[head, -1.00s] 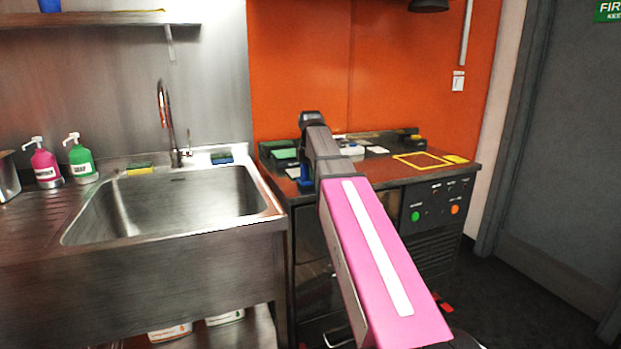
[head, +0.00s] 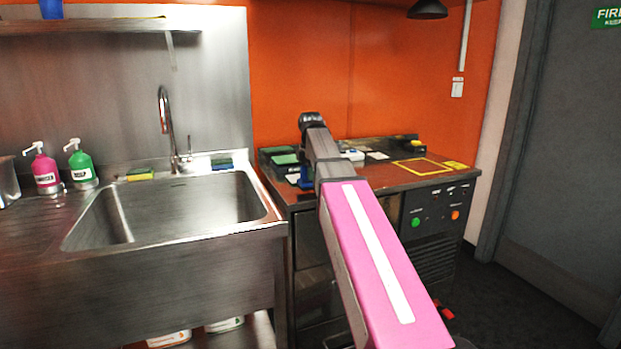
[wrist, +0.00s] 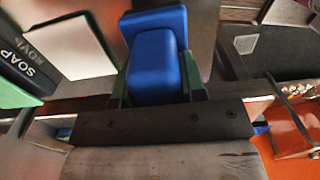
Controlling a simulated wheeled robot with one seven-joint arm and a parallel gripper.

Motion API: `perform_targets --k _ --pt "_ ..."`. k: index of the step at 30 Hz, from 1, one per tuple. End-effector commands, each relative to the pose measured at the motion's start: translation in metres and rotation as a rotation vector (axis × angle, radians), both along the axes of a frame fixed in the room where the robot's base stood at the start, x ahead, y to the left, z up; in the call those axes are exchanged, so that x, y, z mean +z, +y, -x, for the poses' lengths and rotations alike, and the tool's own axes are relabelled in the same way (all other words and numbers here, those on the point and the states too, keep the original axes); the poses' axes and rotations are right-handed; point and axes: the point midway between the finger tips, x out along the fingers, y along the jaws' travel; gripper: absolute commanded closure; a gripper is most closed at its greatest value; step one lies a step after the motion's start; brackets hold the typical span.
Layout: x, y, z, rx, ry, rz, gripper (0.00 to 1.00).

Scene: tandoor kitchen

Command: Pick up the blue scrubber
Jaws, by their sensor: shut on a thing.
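The blue scrubber (wrist: 154,66) shows in the wrist view as a smooth blue block with rounded edges, with a wider blue part behind it. My gripper (wrist: 155,88) has a finger on each side of it and is shut on it. In the head view, a small blue patch (head: 306,175) shows beside the end of my arm, over the left part of the dark counter. My arm hides most of the gripper there. I cannot tell from these views whether the scrubber touches the counter.
The dark counter (head: 385,181) bears green and white flat items near my arm and a yellow square outline to the right. The steel sink (head: 175,208) is at left, with sponges (head: 140,174) on its back ledge.

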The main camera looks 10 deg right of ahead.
Motion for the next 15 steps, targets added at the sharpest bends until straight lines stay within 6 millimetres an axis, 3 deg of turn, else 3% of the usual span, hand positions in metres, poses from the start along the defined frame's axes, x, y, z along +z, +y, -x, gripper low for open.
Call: perform_targets --k 4,15 --pt "0.025 0.0 -0.001 0.0 -0.002 0.0 0.88" --pt "0.066 0.06 0.043 0.002 -0.002 0.0 0.88"
